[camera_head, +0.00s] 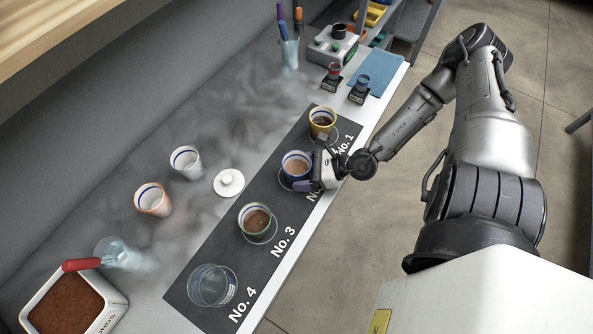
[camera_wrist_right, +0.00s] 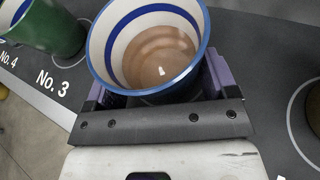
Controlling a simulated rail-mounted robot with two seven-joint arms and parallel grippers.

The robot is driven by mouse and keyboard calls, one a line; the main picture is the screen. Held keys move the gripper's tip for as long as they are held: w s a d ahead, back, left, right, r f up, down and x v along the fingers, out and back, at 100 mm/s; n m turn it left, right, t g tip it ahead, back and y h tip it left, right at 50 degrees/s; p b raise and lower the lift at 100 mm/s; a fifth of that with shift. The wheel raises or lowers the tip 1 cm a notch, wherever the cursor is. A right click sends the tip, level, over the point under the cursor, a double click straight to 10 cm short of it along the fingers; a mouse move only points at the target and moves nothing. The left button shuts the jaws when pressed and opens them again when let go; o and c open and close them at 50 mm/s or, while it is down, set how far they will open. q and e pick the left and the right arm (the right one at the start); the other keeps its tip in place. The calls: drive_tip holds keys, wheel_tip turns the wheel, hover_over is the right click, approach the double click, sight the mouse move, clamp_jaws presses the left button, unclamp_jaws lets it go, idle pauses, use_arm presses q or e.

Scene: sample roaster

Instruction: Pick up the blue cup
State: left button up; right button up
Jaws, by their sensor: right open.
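The blue cup (camera_head: 295,157) stands upright on the dark mat, between the yellow cup and the green cup, with brown liquid inside. It fills the top middle of the right wrist view (camera_wrist_right: 150,45), with a blue rim and a blue band inside. My right gripper (camera_head: 303,175) reaches in from the right at the cup's side. Its purple fingers (camera_wrist_right: 157,88) are open, one on each side of the cup's lower body. I cannot tell whether they touch it. My left gripper is not in view.
The mat (camera_head: 207,258) also holds the yellow cup (camera_head: 323,118), the green cup (camera_head: 257,219) and an empty glass (camera_head: 212,286). A white lid (camera_head: 228,183) and two white cups (camera_head: 186,162) (camera_head: 152,199) stand left of it. The counter's front edge is close to my right arm.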

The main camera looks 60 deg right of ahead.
drive_tip(key=c, duration=0.8)
drive_tip(key=shift+r, duration=0.2)
